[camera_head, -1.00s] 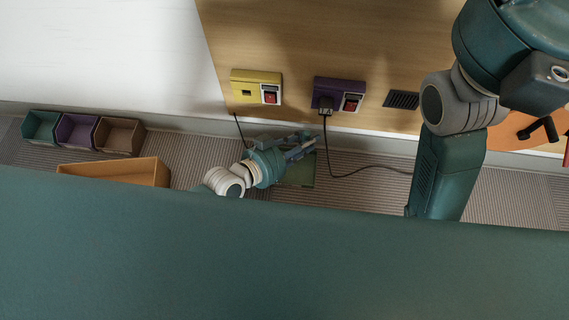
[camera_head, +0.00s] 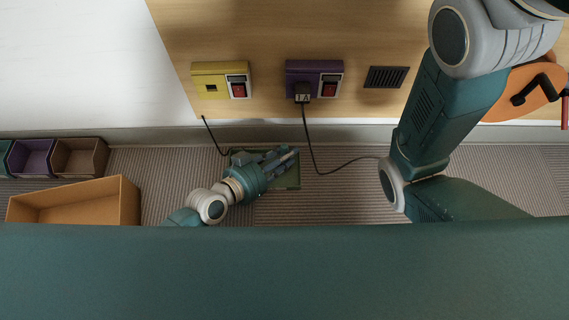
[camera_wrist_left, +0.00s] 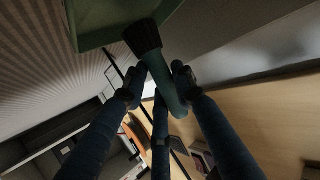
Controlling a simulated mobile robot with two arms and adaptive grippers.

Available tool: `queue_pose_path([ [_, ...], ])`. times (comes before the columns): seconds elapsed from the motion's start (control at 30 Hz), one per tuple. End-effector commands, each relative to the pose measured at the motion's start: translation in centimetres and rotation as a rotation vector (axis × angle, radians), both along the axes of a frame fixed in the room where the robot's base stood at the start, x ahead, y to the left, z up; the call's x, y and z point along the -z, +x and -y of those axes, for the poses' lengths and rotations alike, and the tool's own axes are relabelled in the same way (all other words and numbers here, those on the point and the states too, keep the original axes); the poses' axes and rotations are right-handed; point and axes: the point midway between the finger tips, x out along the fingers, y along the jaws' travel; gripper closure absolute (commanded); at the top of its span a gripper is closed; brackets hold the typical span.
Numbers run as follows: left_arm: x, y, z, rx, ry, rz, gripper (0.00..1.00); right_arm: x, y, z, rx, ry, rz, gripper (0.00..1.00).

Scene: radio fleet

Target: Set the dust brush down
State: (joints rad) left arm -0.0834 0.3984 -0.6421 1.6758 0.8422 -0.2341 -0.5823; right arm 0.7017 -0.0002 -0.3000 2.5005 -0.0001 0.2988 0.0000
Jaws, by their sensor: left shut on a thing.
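The dust brush (camera_wrist_left: 165,83) has a teal handle and a dark bristle head. In the left wrist view my left gripper (camera_wrist_left: 157,84) is shut around the handle, with the bristles pointing away from the fingers. The bristle head overlaps the edge of a green tray (camera_wrist_left: 100,18); I cannot tell whether they touch. In the head view my left gripper (camera_head: 285,160) is over the green tray (camera_head: 291,181) on the ribbed surface and hides much of it. The brush cannot be made out clearly there. My right gripper is out of view.
An orange-brown box (camera_head: 128,200) and small bins (camera_head: 81,158) stand at the left. A yellow switch box (camera_head: 211,84) and a purple one (camera_head: 301,72) are on the wooden panel. A black cable (camera_head: 310,148) runs close to the tray.

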Motion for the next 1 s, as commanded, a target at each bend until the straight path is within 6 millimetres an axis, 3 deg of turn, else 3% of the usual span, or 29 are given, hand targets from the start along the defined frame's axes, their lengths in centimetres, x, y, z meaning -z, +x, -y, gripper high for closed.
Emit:
queue_pose_path([
  [0.2, 3.3, 0.0, 0.0, 0.001, -0.001, -0.001, 1.00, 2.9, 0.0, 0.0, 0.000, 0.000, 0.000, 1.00],
  [0.63, 3.7, 0.0, 0.0, 0.000, 0.001, 0.001, 1.00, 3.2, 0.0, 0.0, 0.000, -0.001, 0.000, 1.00],
  [0.67, 3.7, 0.0, 0.0, 0.000, 0.000, 0.000, 0.72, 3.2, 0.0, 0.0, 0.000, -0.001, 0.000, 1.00],
  [0.73, 3.6, 0.0, 0.0, 0.000, 0.000, 0.000, 0.58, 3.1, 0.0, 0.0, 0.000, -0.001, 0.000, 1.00],
  [1.0, 3.6, 0.0, 0.0, 0.000, 0.001, -0.001, 0.55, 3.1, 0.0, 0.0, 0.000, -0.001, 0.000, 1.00],
])
